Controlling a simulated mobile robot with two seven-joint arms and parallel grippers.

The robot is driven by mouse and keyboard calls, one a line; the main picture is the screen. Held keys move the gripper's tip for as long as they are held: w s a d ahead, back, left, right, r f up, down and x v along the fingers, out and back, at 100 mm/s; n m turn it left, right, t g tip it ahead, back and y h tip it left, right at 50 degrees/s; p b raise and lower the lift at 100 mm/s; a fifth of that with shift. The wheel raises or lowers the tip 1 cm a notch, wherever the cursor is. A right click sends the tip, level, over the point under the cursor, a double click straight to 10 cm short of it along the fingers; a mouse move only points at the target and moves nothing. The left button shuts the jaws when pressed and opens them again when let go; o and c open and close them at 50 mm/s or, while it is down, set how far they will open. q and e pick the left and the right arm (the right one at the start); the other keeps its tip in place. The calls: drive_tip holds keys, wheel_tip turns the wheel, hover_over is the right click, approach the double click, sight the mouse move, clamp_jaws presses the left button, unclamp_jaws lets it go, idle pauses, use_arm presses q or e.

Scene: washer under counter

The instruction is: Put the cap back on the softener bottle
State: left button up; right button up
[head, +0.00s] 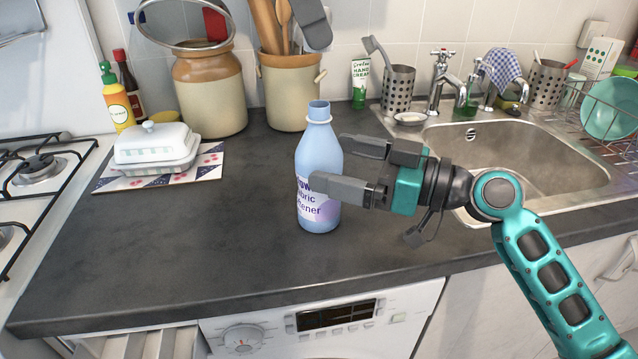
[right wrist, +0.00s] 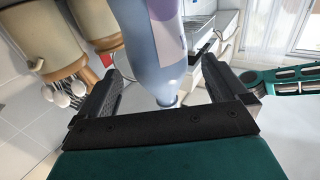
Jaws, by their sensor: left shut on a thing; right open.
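The softener bottle (head: 319,165) stands upright on the dark counter, light blue with a white and purple label. Its neck is bare, with a pale ring below the spout. My right gripper (head: 318,160) is open, with one finger in front of the bottle and the other behind its right side. In the right wrist view the bottle (right wrist: 153,50) appears upside down between the spread fingers of the right gripper (right wrist: 160,90). A teal link of my left arm shows at the right of that view, but the left gripper cannot be made out. I see no cap in either view.
A butter dish (head: 155,148) sits on a patterned board to the left, by the gas hob (head: 40,170). The sink (head: 500,150) is at right. The counter's front left is clear.

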drive_tip(key=x, duration=0.5)
drive_tip(key=shift+w+a, duration=0.15)
drive_tip(key=shift+a, duration=0.15)
drive_tip(key=c, duration=1.5)
use_arm(q)
hover_over(313, 104)
drive_tip(key=shift+f, duration=2.5)
use_arm(e)
drive_tip(key=shift+c, duration=0.2)
